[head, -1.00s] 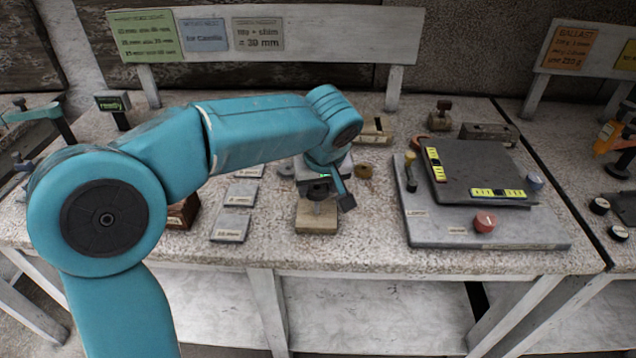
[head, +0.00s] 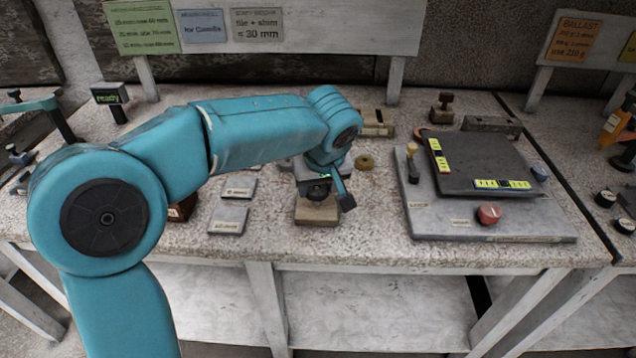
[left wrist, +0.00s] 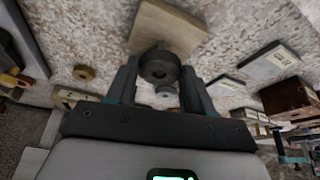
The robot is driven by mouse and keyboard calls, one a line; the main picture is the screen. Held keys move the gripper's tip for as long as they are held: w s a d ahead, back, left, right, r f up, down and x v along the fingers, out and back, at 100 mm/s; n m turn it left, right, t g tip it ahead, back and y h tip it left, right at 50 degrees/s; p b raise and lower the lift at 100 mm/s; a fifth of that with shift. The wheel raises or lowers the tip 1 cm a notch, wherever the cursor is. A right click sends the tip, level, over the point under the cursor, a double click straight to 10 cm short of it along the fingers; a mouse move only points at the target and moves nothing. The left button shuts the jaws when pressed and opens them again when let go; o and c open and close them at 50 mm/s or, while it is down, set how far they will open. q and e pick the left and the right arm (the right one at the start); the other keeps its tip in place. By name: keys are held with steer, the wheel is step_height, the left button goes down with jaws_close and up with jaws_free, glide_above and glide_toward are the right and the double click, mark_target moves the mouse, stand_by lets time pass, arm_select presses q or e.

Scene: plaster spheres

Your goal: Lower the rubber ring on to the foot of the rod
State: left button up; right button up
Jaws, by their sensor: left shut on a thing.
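My left gripper (head: 321,188) is shut on a dark rubber ring (head: 319,191). In the left wrist view the ring (left wrist: 159,68) sits between the two fingertips. Below it is a pale wooden block (head: 316,215), the base of the rod, which also shows in the left wrist view (left wrist: 168,29). The ring is low over the block; I cannot tell whether it touches it. The rod is mostly hidden by the gripper and ring. A pale round piece (left wrist: 165,96) between the fingers may be its top. My right gripper is not in view.
Flat labelled plates (head: 229,219) lie left of the block. A brass-coloured ring (head: 364,162) lies behind it to the right. The table front before the block is clear.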

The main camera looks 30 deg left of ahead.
mark_target(319, 193)
arm_select(q)
steer(key=shift+f+b, duration=1.35)
steer(key=shift+f, duration=0.2)
steer(key=o, duration=1.1)
steer(key=shift+r+p, duration=1.5)
steer(key=shift+r, duration=0.55)
